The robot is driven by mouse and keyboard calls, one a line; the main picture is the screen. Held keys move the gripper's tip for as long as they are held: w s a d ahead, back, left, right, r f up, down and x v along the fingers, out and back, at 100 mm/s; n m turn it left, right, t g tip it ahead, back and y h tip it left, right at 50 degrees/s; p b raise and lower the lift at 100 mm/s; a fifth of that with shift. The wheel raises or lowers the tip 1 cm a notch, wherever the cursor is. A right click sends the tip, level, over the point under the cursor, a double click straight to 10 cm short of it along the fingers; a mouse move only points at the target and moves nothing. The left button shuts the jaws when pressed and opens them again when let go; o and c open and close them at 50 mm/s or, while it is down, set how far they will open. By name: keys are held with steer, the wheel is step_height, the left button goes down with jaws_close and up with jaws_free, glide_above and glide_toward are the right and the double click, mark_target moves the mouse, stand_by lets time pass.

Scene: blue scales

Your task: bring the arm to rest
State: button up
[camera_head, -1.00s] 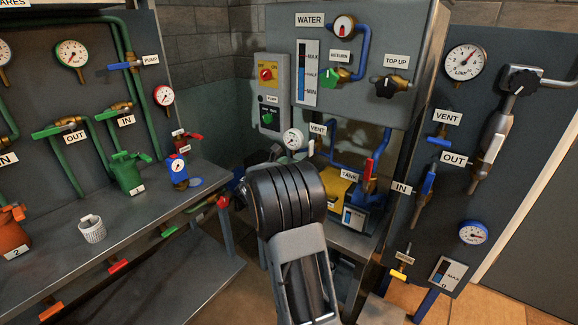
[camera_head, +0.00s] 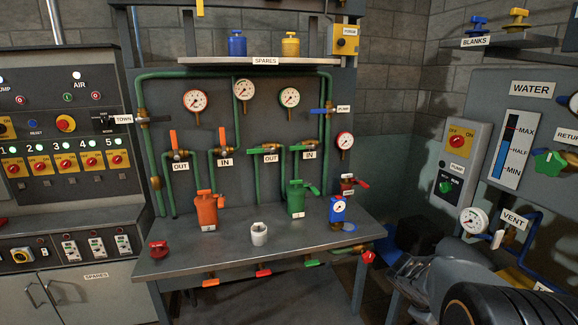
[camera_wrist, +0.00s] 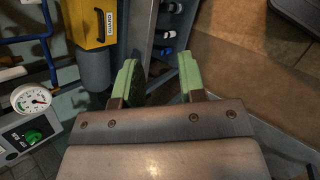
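My gripper (camera_wrist: 157,66) shows in the wrist view with its two green fingers apart and nothing between them. Below and ahead of it are a yellow guard box (camera_wrist: 93,20) with a grey cylinder under it, and bare floor to the right. In the head view my arm fills the lower right corner, in front of the water station. Its fingertips cannot be made out there.
The water panel (camera_head: 540,105) stands right, close to my arm. A switch cabinet (camera_head: 60,110) is left. In the wrist view a gauge (camera_wrist: 31,98) is left.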

steer(key=s+a+r+m+t+y+p, duration=0.1)
steer(key=s+a+r+m+y, duration=0.1)
steer(key=a, duration=0.5)
steer(key=s+a+r+m+t+y+p, duration=0.1)
steer(key=s+a+r+m+t+y, duration=0.1)
steer(key=a, duration=0.5)
steer(key=s+a+r+m+t+y+p, duration=0.1)
steer(key=s+a+r+y, duration=0.3)
steer(key=a, duration=0.3)
steer(key=shift+a+r+m+t+p, duration=0.2)
steer(key=shift+r+m+t+p, duration=0.2)
steer(key=shift+r, duration=0.35)
